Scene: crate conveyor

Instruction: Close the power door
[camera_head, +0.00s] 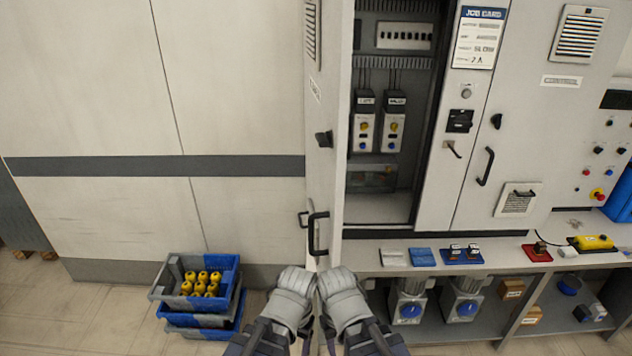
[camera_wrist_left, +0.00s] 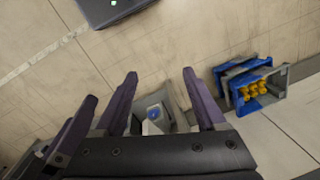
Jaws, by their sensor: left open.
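The power door (camera_head: 325,110) stands open at the left of the cabinet and is seen nearly edge-on. Its black handle (camera_head: 318,234) sits low on the door, with a dark latch above it. The open cabinet bay (camera_head: 385,208) shows two breaker units inside. My two arms come up from the bottom of the head view, with their grey links below the door handle. My left gripper (camera_wrist_left: 158,73) is open and empty in the left wrist view, over the floor. Purple parts at the left of that view look like my right gripper; its jaws cannot be made out.
Stacked grey and blue crates (camera_head: 166,294) with yellow parts stand on the floor at left. They also show in the left wrist view (camera_wrist_left: 281,78). A bench (camera_head: 392,269) with small parts runs under the cabinet at right.

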